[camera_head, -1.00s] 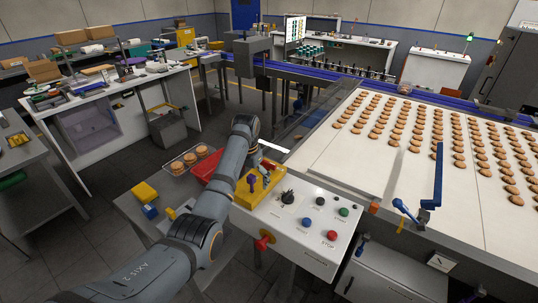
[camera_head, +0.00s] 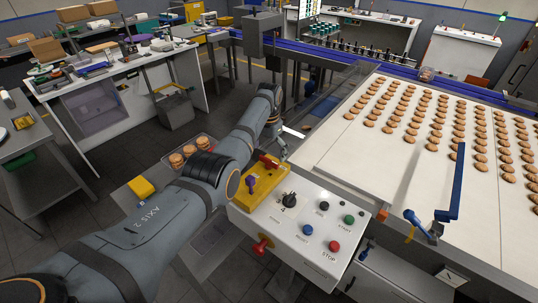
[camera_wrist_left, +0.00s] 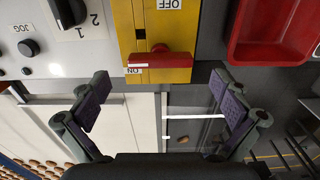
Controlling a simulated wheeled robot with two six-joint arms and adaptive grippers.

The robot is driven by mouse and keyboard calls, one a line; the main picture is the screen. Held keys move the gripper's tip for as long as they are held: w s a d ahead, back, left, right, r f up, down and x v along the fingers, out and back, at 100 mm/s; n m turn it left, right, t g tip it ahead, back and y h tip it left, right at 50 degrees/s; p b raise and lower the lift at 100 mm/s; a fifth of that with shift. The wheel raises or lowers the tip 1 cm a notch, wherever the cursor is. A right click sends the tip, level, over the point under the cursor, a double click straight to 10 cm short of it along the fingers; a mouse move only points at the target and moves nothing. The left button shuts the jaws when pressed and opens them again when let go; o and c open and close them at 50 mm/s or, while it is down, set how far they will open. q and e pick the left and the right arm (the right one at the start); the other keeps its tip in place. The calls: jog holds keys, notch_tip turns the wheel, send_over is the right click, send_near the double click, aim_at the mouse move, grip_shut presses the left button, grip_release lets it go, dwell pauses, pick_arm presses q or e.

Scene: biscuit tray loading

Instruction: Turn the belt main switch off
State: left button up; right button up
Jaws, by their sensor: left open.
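The belt main switch is a yellow plate (camera_head: 262,190) with a red lever (camera_head: 268,161) on the sloped control panel (camera_head: 292,225). In the left wrist view the red lever (camera_wrist_left: 160,60) lies across the slot at the end marked ON. The OFF label (camera_wrist_left: 170,4) is at the plate's other end. My left gripper (camera_wrist_left: 160,95) is open and empty, its two fingers apart on either side of the lever's line and short of it, not touching. In the head view the left gripper (camera_head: 278,146) is small, just behind the switch. My right gripper is not in view.
A red tray (camera_wrist_left: 270,35) lies beside the switch. A biscuit pack (camera_head: 188,153) stands left of my arm. The wide biscuit belt (camera_head: 400,165) is to the right.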

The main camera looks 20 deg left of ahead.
aim_at(269, 159)
pick_arm(q)
notch_tip(269, 159, down, 3)
jog(key=shift+c, duration=1.1)
jog(key=c, duration=0.9)
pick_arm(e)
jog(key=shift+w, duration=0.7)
